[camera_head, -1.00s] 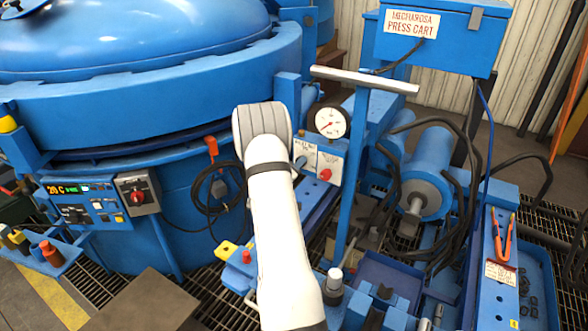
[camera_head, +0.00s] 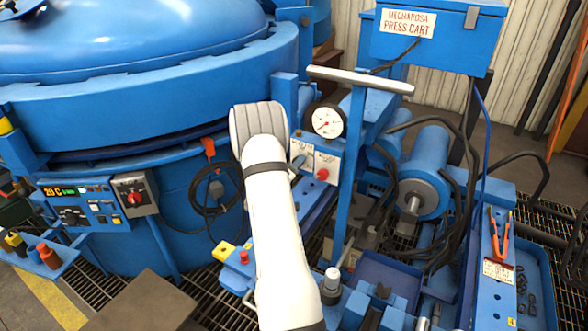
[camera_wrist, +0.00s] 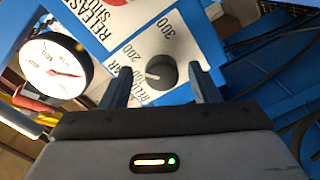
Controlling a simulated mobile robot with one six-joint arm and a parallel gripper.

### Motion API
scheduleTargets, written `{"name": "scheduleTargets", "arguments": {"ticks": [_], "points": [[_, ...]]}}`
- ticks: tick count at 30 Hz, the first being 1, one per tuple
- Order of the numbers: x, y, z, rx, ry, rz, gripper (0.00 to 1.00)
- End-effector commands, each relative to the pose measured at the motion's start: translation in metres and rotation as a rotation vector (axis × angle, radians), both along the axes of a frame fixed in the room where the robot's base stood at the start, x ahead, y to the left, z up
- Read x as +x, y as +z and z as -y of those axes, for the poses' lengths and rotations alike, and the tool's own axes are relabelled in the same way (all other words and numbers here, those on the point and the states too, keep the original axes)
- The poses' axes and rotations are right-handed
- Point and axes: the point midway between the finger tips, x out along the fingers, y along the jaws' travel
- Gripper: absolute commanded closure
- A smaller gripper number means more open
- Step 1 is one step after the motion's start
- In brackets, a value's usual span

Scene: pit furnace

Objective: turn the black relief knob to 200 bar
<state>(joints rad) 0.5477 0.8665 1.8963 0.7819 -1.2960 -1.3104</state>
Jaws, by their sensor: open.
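In the wrist view the black relief knob (camera_wrist: 165,70) stands on a white label plate. A pale pointer mark shows on its left side. The printed 200 (camera_wrist: 132,51) is up and left of the knob, and the 300 (camera_wrist: 167,29) is above it. My gripper (camera_wrist: 160,82) is open, with one finger left and one right of the knob. I cannot tell whether either finger touches it. In the head view the valve panel (camera_head: 326,160) is just right of my wrist, and I cannot make out the black knob there.
A round pressure gauge (camera_head: 326,121) sits above the panel and shows in the wrist view (camera_wrist: 55,68). Black hoses and a blue cylinder (camera_head: 423,172) lie farther right.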

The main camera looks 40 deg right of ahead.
Motion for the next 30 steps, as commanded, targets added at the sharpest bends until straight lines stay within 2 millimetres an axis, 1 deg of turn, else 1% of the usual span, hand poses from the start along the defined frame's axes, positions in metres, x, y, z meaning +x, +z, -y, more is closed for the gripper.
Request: {"name": "scheduleTargets", "arguments": {"ticks": [9, 13, 18, 26, 28, 30], "points": [[-0.016, 0.0, -0.048, 0.0, 0.001, -0.001, 0.45], [-0.021, 0.0, -0.064, 0.0, 0.0, 0.0, 0.45], [-0.024, 0.0, -0.072, -0.001, -0.001, 0.001, 0.45], [-0.023, 0.0, -0.072, 0.001, 0.001, 0.002, 0.45], [-0.02, 0.003, -0.075, 0.014, 0.014, 0.012, 0.45], [-0.011, 0.008, -0.082, 0.055, 0.052, 0.038, 0.45]]}}
